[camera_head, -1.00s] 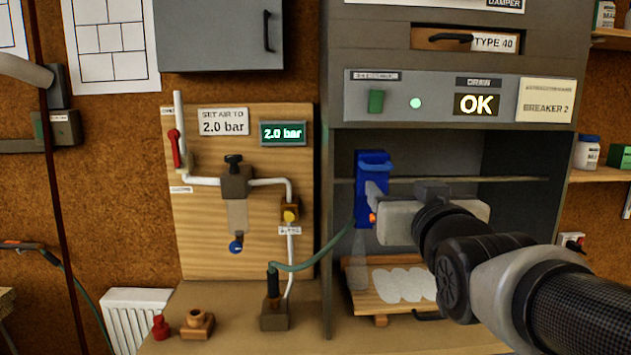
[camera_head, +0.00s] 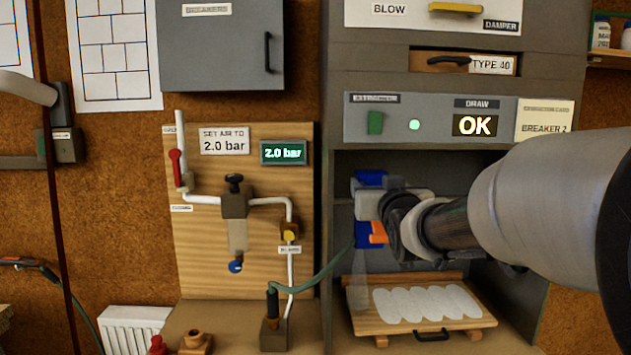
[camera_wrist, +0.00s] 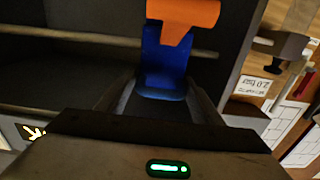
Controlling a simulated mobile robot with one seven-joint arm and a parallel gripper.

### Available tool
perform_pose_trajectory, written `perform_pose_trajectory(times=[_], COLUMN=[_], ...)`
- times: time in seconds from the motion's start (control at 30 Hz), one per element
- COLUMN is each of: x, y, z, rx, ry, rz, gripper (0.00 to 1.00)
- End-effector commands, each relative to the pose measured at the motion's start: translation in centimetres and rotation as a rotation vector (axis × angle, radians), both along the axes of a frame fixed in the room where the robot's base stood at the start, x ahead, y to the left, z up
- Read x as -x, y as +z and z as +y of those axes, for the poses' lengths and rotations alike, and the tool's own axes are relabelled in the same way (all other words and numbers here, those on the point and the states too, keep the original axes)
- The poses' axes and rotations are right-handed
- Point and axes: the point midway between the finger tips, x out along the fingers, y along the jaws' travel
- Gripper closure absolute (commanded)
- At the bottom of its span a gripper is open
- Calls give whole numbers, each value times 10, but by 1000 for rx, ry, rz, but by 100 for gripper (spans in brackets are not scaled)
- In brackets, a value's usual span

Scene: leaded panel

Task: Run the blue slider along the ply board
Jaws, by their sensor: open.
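The blue slider (camera_head: 364,236) hangs at the left of the grey booth, with an orange part on its front. A pale, cone-shaped haze shows below it. The ply board (camera_head: 466,325) lies on the booth floor, with a row of several white overlapping ovals on it. My gripper (camera_head: 372,205) is in front of the slider and hides its middle. In the wrist view the slider (camera_wrist: 163,62) stands between my open fingers (camera_wrist: 158,92), its orange part nearest the top edge. Whether the fingers touch it cannot be told.
A rail (camera_wrist: 80,35) crosses the booth behind the slider. The display (camera_head: 475,125) reads OK.

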Motion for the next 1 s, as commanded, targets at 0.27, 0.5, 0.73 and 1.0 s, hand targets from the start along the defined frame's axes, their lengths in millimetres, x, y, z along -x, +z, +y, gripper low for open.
perform_pose_trajectory(times=[0.27, 0.5, 0.73, 1.0], x=[-17, -17, -16, -22], y=[0, 0, 0, 0], z=[0, 0, 0, -6], rx=[0, 0, 0, 2], ry=[0, 0, 0, -1], rz=[0, 0, 0, 1], gripper=[40, 43, 82, 86])
